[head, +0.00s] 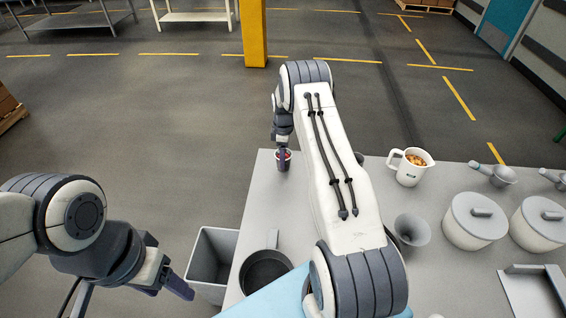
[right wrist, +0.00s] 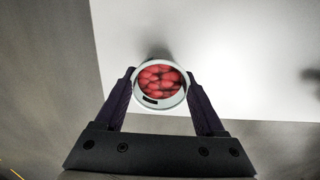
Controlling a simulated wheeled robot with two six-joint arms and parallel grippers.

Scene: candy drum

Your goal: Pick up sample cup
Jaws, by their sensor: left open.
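The sample cup (head: 283,164) is a small white cup near the far left corner of the grey table. In the right wrist view the sample cup (right wrist: 160,88) is round-rimmed and filled with red pieces. My right gripper (head: 283,152) reaches down over it. In the right wrist view the fingers of my right gripper (right wrist: 160,76) press against both sides of the cup. I cannot tell whether the cup is off the table. My left gripper (head: 180,284) is low at the left, off the table, open and apart from the cup.
A grey bin (head: 213,258) stands beside the table's left edge. A dark pan (head: 265,270), a funnel (head: 412,229), a white jug (head: 409,167) and lidded pots (head: 474,221) stand on the table (head: 262,212). A yellow post (head: 254,35) rises behind. The table around the cup is clear.

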